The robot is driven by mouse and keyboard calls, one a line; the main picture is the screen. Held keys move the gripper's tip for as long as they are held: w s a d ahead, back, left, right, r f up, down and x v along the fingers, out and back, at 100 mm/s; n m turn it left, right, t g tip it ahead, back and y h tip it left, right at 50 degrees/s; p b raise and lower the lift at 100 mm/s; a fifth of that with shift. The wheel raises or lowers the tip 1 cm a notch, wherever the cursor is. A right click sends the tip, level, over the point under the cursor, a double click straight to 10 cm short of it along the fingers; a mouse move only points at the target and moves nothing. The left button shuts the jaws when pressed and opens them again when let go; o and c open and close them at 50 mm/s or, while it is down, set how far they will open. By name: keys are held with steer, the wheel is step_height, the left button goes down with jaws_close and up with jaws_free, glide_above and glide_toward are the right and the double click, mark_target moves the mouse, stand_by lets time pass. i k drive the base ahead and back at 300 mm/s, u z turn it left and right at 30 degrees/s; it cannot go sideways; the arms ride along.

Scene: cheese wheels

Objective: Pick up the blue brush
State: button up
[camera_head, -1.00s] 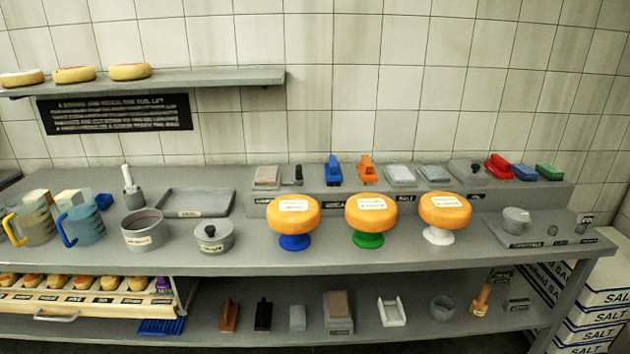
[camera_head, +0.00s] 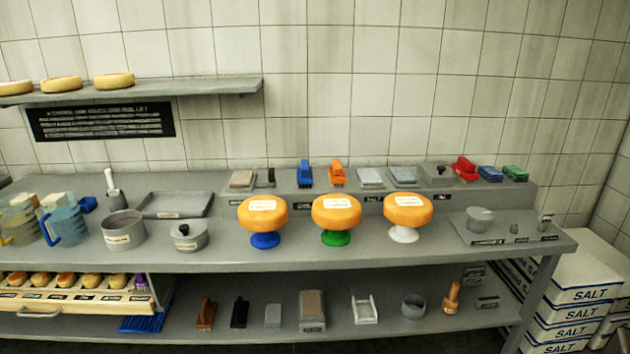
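A blue brush-like thing (camera_head: 304,174) stands on the raised grey ledge at the back of the table, beside a similar orange one (camera_head: 337,173). A second blue piece (camera_head: 490,174) lies farther right on the ledge, between a red piece (camera_head: 465,169) and a green piece (camera_head: 515,173). A blue bristly or ribbed item (camera_head: 146,322) is on the lower shelf at the left. I cannot tell for certain which of these is the blue brush. My gripper is not in view.
Three orange cheese wheels on blue, green and white stands (camera_head: 336,211) stand in front of the ledge. Jugs (camera_head: 66,225), a pot (camera_head: 122,231) and a lidded pot (camera_head: 184,237) are left. Salt boxes (camera_head: 580,295) are stacked at the right.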

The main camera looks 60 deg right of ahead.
mark_target(304, 172)
steer(key=k, duration=0.35)
steer(key=z, duration=0.25)
steer(key=i, duration=1.7)
steer(key=u, duration=0.25)
